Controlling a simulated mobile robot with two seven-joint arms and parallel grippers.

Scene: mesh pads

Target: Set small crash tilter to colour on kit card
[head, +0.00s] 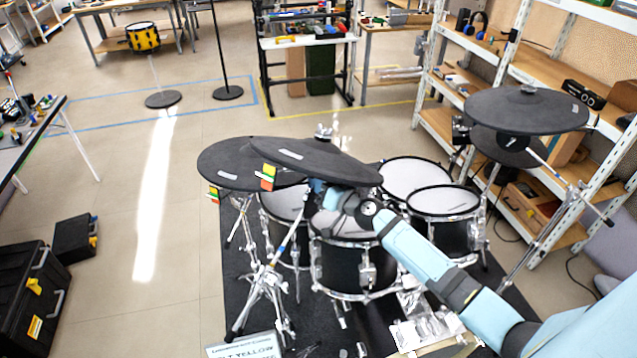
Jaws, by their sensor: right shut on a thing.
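Two dark crash pads overlap at the left of the drum kit: a nearer pad (318,160) and another pad (228,163) behind it to the left. A green, yellow and red-orange colour tag (268,177) shows by the nearer pad's left edge; a similar tag (213,194) shows by the other pad. My right gripper (317,190) is under the nearer pad, shut on a tilter part at its stand; the pad hides much of this. The white kit card (245,347) lies at the bottom edge, its print upside down, seemingly reading "YELLOW". My left gripper is out of view.
Mesh drum pads (443,202) stand just right of my gripper, with chrome stand legs (265,290) below. Another dark cymbal pad (525,108) is at the right, before the shelves (470,85).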

